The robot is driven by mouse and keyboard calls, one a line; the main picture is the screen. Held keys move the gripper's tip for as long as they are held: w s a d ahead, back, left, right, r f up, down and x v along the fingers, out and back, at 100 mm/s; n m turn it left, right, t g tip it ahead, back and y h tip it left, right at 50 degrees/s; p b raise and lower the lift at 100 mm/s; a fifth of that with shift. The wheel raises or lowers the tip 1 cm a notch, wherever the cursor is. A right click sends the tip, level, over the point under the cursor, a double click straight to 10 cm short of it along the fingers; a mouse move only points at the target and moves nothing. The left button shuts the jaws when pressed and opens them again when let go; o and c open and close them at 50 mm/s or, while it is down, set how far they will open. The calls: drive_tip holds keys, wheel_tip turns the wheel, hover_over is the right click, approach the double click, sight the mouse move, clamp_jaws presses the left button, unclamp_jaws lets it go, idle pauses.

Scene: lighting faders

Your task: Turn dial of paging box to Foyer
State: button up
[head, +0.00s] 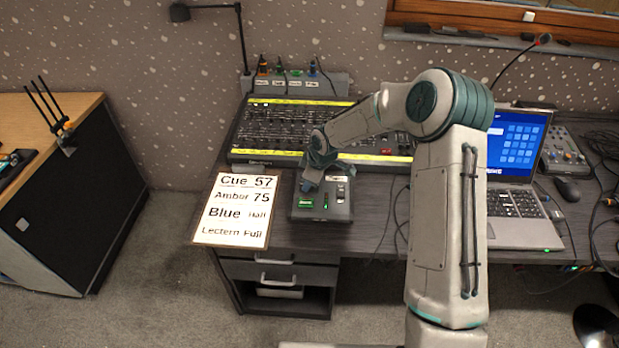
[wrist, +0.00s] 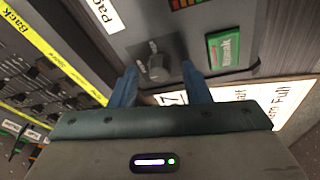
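The paging box (head: 322,212) is a dark grey box at the front of the desk. In the wrist view its panel (wrist: 195,22) shows a grey dial (wrist: 157,68), a green display (wrist: 229,47) with unclear lettering, and part of a white label. My gripper (head: 308,186) reaches down over the left part of the box in the head view and hides the dial there. In the wrist view my gripper (wrist: 158,84) has its two blue fingers apart, one on each side of the dial. Gaps show between fingers and dial. I cannot read the dial's setting.
A mixing console (head: 290,128) lies behind the box. A white cue sheet (head: 236,210) lies to the left, over the desk edge. A laptop (head: 510,190) and a mouse (head: 567,189) are at the right. Loose cables lie on the desk.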

drive_tip(key=v, duration=1.3)
drive_tip(key=shift+r, duration=0.35)
drive_tip(key=shift+s+d, duration=0.1)
drive_tip(key=shift+s, duration=0.1)
drive_tip(key=s+d+r+m+h, duration=0.1)
drive_tip(key=s+d+r+m, duration=0.2)
drive_tip(key=s, duration=0.7)
drive_tip(key=s+d+r+m+h, duration=0.1)
drive_tip(key=s+d+r+m, duration=0.2)
drive_tip(key=s+d+m, duration=0.3)
drive_tip(key=s+d+r+m, duration=0.3)
drive_tip(key=s+d+m, duration=0.2)
drive_tip(key=s, duration=0.9)
drive_tip(key=shift+r+m+h, duration=0.3)
drive_tip(key=shift+m+h, duration=0.1)
drive_tip(key=shift+s+d, duration=0.1)
drive_tip(key=shift+d, duration=0.05)
